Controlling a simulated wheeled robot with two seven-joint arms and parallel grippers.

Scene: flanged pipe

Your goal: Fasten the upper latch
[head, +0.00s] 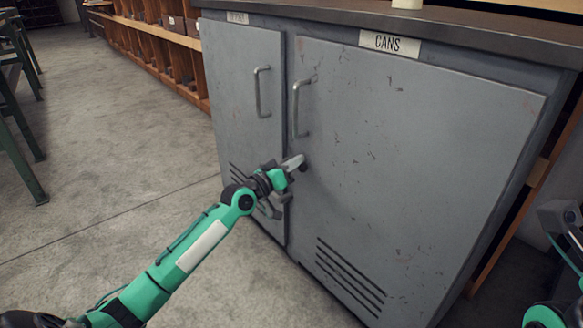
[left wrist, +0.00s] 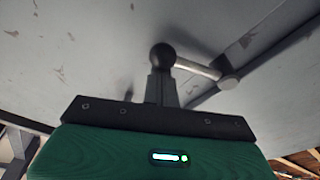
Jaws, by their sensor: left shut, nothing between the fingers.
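A latch lever (head: 293,161) sits low near the seam of the grey cabinet's right door in the head view. In the left wrist view it is a silver rod (left wrist: 198,68) with a black ball knob (left wrist: 162,57) at one end and a round pivot (left wrist: 228,82) at the other. My left gripper (head: 286,170) is at the latch, shut and empty. In the left wrist view its fingers (left wrist: 162,88) overlap the knob's lower edge; I cannot tell whether they touch it. The gripper partly hides the latch and the door behind it.
The cabinet's right door (head: 430,150) looks closed beside the left door (head: 240,90). Two bar handles (head: 259,92) (head: 298,108) stick out above the latch. A "CANS" label (head: 390,43) is above.

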